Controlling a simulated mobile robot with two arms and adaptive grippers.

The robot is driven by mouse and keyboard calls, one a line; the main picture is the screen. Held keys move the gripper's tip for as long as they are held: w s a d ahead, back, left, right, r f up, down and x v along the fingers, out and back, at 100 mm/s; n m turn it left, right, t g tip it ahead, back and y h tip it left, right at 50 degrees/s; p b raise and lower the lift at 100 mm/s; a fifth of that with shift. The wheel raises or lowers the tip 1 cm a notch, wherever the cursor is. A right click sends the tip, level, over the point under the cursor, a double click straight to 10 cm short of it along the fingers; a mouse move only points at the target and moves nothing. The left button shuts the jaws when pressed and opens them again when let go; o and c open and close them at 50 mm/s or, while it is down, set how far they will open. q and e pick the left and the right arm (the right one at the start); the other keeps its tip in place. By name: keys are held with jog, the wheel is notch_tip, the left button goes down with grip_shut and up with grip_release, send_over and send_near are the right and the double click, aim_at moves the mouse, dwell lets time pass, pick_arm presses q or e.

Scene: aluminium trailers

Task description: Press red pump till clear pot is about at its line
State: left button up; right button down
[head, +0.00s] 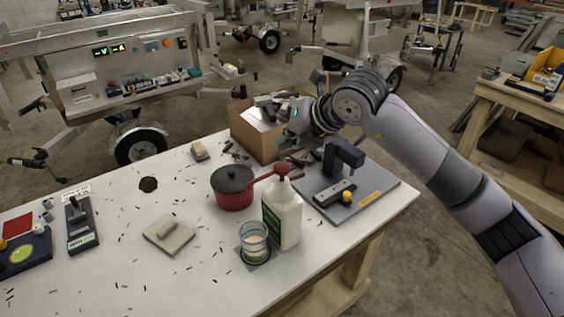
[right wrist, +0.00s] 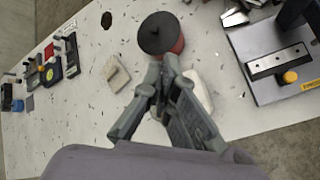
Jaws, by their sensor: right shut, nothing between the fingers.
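The red pump (head: 283,169) sits on top of a white bottle (head: 288,215) with a green label, upright near the table's front right edge. The clear pot (head: 253,238) stands close left of the bottle on a dark square mat; a pale yellowish band shows on it, but I cannot tell level from line. My right gripper (head: 291,154) is shut and empty, above and just behind the pump; I cannot tell if it touches. In the right wrist view its fingers (right wrist: 168,64) partly cover the bottle (right wrist: 200,90), and the pot is hidden. My left gripper is not in view.
A red pan (head: 233,198) with a black lid stands behind left of the bottle. A grey plate with a black stand (head: 375,187) lies to the right, a cardboard box (head: 255,135) behind. A beige block (head: 168,235) lies left, with bare table between.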

jog(key=shift+r+p, duration=0.45)
jog(key=shift+r, duration=1)
jog(key=shift+f, duration=0.1)
